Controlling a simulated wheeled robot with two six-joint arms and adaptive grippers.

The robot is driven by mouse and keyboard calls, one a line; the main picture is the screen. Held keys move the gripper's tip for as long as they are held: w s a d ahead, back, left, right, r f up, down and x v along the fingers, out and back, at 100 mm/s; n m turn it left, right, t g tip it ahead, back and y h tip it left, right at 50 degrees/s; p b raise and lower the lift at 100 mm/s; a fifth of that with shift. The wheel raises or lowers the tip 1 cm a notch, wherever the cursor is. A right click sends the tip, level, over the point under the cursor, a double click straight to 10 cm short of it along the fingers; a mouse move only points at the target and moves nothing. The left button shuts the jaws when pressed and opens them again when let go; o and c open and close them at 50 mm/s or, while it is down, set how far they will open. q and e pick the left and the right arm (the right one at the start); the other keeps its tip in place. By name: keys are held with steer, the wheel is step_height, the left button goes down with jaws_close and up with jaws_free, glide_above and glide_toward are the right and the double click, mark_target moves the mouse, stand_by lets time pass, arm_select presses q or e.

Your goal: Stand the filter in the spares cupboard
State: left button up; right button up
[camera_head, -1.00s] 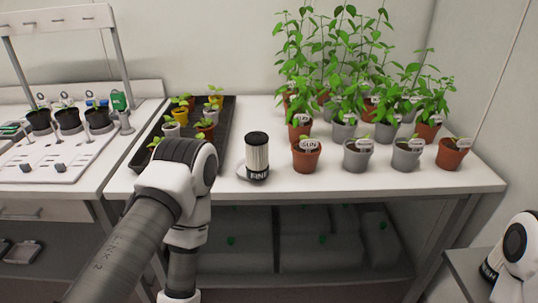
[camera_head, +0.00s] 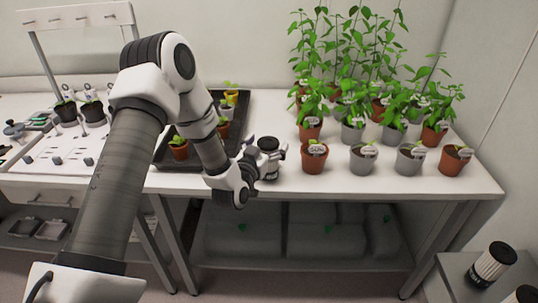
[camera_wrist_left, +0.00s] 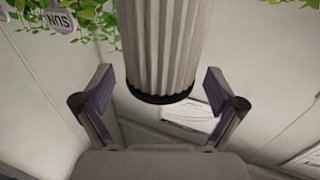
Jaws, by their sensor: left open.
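A filter (camera_head: 268,145), a white pleated cylinder with black ends, stands on the bench between the seedling tray and the potted plants. My left gripper (camera_head: 262,160) is open around it, hiding much of it in the head view. In the left wrist view the filter (camera_wrist_left: 160,45) rises between the spread fingers of the left gripper (camera_wrist_left: 158,75), with gaps on both sides. A second pleated cylinder (camera_head: 492,263) with black ends stands on a grey surface at lower right. My right gripper is out of view. I cannot identify a spares cupboard.
Several labelled pots (camera_head: 315,158) with plants stand close to the right of the filter. The dark seedling tray (camera_head: 238,125) lies to its left, partly behind my left arm. Grey boxes (camera_head: 240,232) fill the shelf under the bench.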

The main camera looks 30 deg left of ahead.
arm_select(q)
steer(key=shift+w+f, duration=0.1)
steer(key=shift+w, duration=0.1)
steer(key=shift+c, duration=1.4)
steer(key=c, duration=1.5)
jaws_close()
